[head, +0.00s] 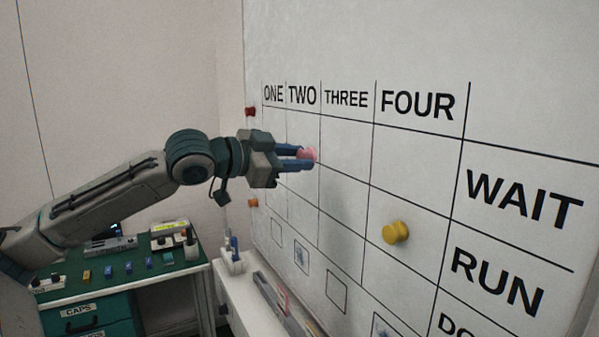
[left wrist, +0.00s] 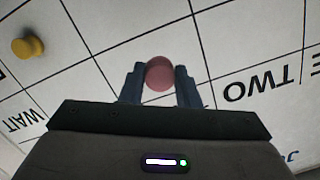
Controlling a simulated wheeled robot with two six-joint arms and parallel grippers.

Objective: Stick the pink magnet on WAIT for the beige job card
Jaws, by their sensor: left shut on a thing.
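The pink magnet (head: 307,153) is a round knob held between the fingertips of my left gripper (head: 300,157). In the left wrist view the pink magnet (left wrist: 160,75) sits between both fingers of the left gripper (left wrist: 160,84), which is shut on it. In the head view it appears in front of the upper row of the whiteboard grid (head: 345,145), near the TWO and THREE columns. I cannot tell whether it touches the board. The WAIT label (head: 524,202) is at the right of that row. No card clearly reads as beige. My right gripper is not in view.
A yellow magnet (head: 395,232) is on the board in column FOUR, RUN row. A red magnet (head: 250,111) and an orange magnet (head: 252,203) sit at the board's left edge. A white ledge (head: 240,283) runs below. A green-topped bench (head: 150,272) stands lower left.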

